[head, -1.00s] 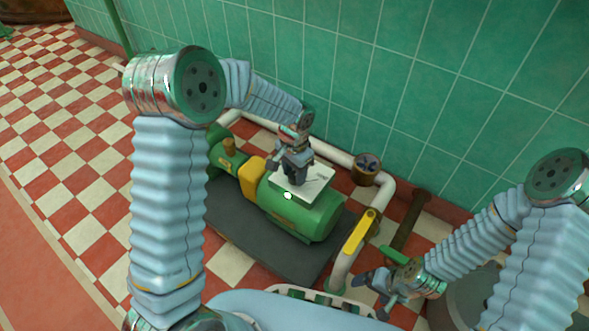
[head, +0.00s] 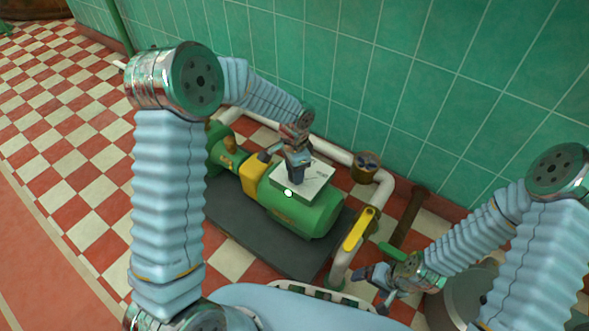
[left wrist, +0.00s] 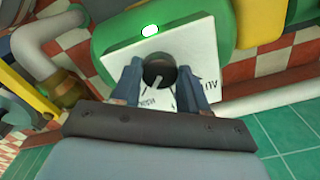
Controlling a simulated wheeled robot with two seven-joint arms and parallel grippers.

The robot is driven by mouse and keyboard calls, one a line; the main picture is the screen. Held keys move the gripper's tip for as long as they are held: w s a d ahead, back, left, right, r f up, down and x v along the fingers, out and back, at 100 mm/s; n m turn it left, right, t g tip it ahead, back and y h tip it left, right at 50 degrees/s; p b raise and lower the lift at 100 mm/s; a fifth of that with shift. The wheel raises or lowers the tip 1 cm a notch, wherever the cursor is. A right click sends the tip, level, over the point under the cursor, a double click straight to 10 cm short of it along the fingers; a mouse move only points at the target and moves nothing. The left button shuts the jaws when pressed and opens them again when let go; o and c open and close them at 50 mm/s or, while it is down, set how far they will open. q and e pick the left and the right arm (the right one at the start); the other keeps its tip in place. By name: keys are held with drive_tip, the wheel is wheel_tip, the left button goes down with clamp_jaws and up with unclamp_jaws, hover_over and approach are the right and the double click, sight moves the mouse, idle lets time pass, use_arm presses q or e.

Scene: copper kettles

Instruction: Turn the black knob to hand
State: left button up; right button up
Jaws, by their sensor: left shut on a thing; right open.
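The black knob (left wrist: 158,72) sits on a white plate (left wrist: 203,56) with printed letters, on top of a green motor body (head: 313,221). A pale pointer line shows on the knob in the left wrist view. My left gripper (left wrist: 162,78) is shut on the knob, with one finger on each side of it. In the head view my left gripper (head: 296,178) stands over the plate and hides the knob. My right gripper (head: 372,286) is open and empty at the lower right.
A yellow lever (head: 359,229) on a white pipe (head: 384,190) stands right of the motor, near my right gripper. A brass fitting (head: 366,166) is behind it. The motor rests on a dark slab (head: 262,246) beside the green tiled wall (head: 400,80).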

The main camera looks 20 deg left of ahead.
use_arm(q)
drive_tip(key=o, duration=1.1)
drive_tip(key=shift+c, duration=0.2)
drive_tip(key=shift+r, duration=0.1)
wheel_tip(320, 180, up, 14)
drive_tip(key=p, duration=0.3)
drive_tip(key=shift+f, duration=0.2)
